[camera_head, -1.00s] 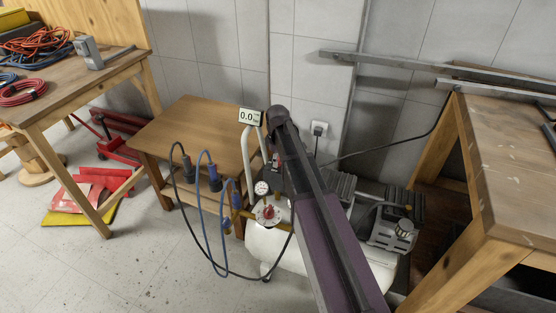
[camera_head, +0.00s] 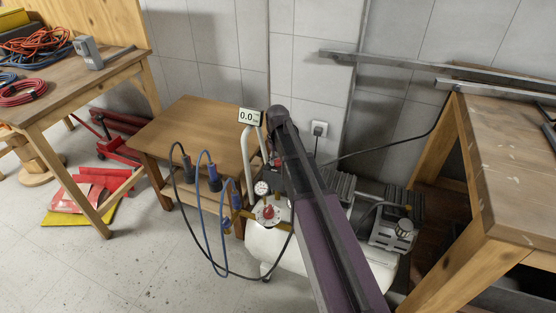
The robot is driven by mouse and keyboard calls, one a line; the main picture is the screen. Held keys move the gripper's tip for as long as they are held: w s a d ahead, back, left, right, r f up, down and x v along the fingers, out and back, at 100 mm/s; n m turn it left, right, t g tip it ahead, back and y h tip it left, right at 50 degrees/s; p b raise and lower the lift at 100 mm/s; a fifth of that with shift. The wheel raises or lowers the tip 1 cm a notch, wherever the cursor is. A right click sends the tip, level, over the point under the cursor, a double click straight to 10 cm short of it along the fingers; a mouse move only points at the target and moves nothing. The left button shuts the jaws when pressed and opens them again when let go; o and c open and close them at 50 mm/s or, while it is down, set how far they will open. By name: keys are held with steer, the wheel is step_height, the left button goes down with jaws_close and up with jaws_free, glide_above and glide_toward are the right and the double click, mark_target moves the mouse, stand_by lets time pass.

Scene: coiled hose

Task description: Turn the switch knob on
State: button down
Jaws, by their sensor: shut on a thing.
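A white air compressor (camera_head: 262,243) stands on the floor between the small wooden table and the right workbench. A red round knob (camera_head: 268,212) sits on its front fittings, below a round dial gauge (camera_head: 261,188). I cannot tell whether this red knob is the switch knob. My dark and purple arm reaches in from the bottom right and covers the middle of the compressor's top. The arm's far end is above and behind the gauge. My gripper's fingers are hidden behind the arm, so what they touch does not show.
Blue and black hoses (camera_head: 205,226) loop down in front of the small wooden table (camera_head: 201,130). A workbench (camera_head: 510,165) stands close on the right, with metal bars across it. The floor at front left is clear.

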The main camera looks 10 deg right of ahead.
steer(key=m, duration=0.4)
steer(key=shift+s+m, duration=0.1)
steer(key=shift+m, duration=2.3)
steer(key=shift+c, duration=1.6)
jaws_free()
steer(key=shift+n, duration=0.3)
